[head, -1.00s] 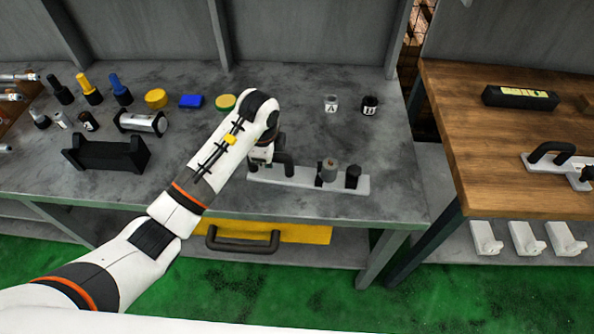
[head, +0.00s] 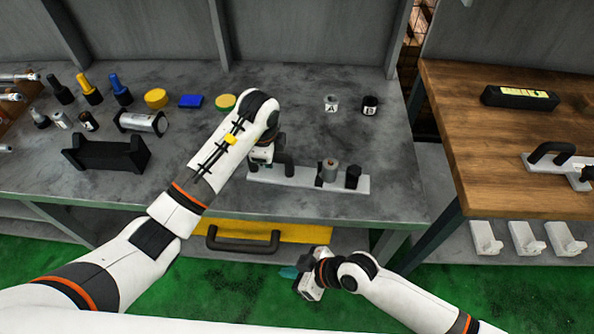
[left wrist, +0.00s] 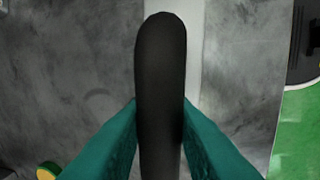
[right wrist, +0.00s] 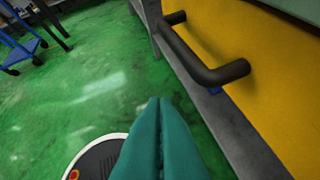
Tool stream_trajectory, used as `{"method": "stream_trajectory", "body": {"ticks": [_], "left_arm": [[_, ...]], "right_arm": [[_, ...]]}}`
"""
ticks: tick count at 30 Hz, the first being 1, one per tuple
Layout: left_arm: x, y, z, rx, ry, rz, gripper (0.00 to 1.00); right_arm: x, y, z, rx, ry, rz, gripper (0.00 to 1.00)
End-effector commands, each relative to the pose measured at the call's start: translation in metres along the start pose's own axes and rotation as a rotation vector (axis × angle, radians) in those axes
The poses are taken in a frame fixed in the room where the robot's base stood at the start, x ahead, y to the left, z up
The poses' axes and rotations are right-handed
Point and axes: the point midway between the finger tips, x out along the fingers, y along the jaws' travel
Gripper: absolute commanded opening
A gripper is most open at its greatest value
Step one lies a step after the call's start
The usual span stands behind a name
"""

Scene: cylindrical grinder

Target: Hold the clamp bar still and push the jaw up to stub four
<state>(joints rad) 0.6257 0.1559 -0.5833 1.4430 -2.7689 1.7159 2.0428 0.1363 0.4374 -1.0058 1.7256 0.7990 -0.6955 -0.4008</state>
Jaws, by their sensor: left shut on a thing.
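The clamp bar (head: 290,178) is a pale flat bar lying on the grey bench, with a black handle (head: 288,160) near its left end. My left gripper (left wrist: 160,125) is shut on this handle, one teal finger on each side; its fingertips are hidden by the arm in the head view. Toward the bar's right end stand a grey round piece (head: 331,170) with a dark block against its left side, and a black post (head: 353,177). I cannot tell which is the jaw or any stub number. My right gripper (head: 289,272) is shut and empty, low in front of the bench.
A yellow drawer front (head: 305,231) with a black handle (head: 243,240) is under the bench, near my right gripper. Two small labelled cylinders (head: 370,105) stand behind the bar. A black cradle (head: 107,152) stands at left. The bench right of the bar is clear.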

Motion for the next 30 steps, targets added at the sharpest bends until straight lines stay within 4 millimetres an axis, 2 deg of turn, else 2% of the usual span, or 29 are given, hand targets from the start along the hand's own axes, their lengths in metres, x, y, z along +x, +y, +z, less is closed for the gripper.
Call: {"method": "stream_trajectory", "body": {"ticks": [1, 3, 12, 18, 21, 23, 26, 30], "left_arm": [[0.001, -0.001, 0.0, 0.0, 0.0, -0.003, 0.0], [0.001, -0.001, -0.001, -0.001, 0.0, -0.003, 0.0], [0.001, -0.001, 0.0, -0.001, 0.0, -0.002, 0.0], [0.001, -0.001, 0.0, -0.001, 0.0, -0.002, 0.0], [0.001, -0.001, 0.0, -0.001, 0.0, -0.002, 0.0], [0.001, -0.001, 0.0, -0.001, 0.0, -0.002, 0.0], [0.001, -0.001, 0.0, 0.0, 0.0, -0.002, 0.0], [0.001, -0.001, 0.0, 0.0, 0.0, -0.002, 0.0]], "right_arm": [[-0.027, -0.013, 0.002, -0.006, 0.001, -0.001, 0.0], [-0.055, -0.034, 0.0, 0.042, -0.006, -0.025, 0.0], [-0.165, -0.129, 0.002, 0.249, -0.06, -0.207, 0.0], [-0.224, -0.173, 0.013, 0.358, -0.087, -0.302, 0.0], [-0.247, -0.195, 0.022, 0.423, -0.071, -0.34, 0.0], [-0.251, -0.206, 0.026, 0.463, -0.042, -0.35, 0.0], [-0.247, -0.219, 0.032, 0.515, 0.034, -0.354, 0.0], [-0.233, -0.231, 0.045, 0.562, 0.177, -0.347, 0.0]]}}
